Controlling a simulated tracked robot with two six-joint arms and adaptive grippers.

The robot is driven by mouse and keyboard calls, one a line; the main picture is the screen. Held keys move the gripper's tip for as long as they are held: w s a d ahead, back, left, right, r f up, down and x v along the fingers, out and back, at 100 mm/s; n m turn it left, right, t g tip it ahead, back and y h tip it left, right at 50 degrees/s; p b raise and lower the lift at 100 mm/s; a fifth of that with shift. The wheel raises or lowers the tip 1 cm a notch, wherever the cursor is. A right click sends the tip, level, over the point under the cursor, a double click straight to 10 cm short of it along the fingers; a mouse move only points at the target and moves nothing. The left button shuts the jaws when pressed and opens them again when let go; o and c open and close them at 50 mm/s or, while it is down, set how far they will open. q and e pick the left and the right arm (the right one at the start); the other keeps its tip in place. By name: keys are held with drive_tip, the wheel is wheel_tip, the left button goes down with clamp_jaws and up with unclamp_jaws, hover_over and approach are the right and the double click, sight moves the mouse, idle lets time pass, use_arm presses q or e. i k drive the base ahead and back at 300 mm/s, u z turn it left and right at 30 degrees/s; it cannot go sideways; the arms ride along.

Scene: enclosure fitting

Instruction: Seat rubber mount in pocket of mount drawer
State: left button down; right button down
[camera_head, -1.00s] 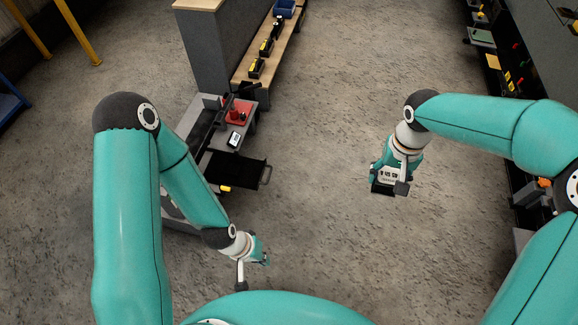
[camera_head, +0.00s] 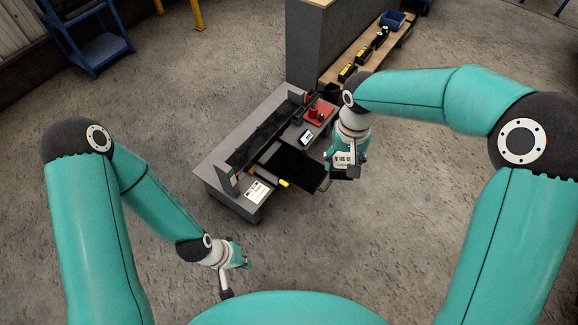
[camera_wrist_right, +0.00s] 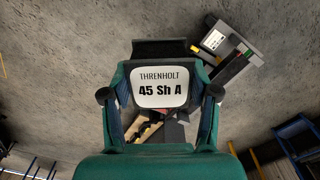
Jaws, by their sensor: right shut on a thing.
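The rubber mount (camera_wrist_right: 160,88) is a dark block with a white label reading "THRENHOLT 45 Sh A". My right gripper (camera_head: 346,168) is shut on the mount and holds it in the air at the right end of the workbench. In the right wrist view, fingers grip the mount from both sides. The black tray-like drawer (camera_head: 293,166) stands pulled out from the bench's front, just left of the held mount in the head view. I cannot make out its pocket. My left gripper (camera_head: 246,263) hangs low in front of the bench, apart from it; its jaws are too small to read.
The grey workbench (camera_head: 215,160) carries a red fixture (camera_head: 319,112), a small dark device with a light screen (camera_head: 306,137) and a white label sheet (camera_head: 257,192). A yellow item (camera_head: 284,184) sits by the drawer. A wooden shelf (camera_head: 345,62) with black-yellow items stands behind. Floor in front is clear.

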sight(296, 165)
drive_tip(key=z, duration=0.1)
drive_tip(key=k, duration=0.45)
drive_tip(key=u, duration=0.5)
drive_tip(key=i, duration=1.5)
drive_tip(key=z, duration=0.4)
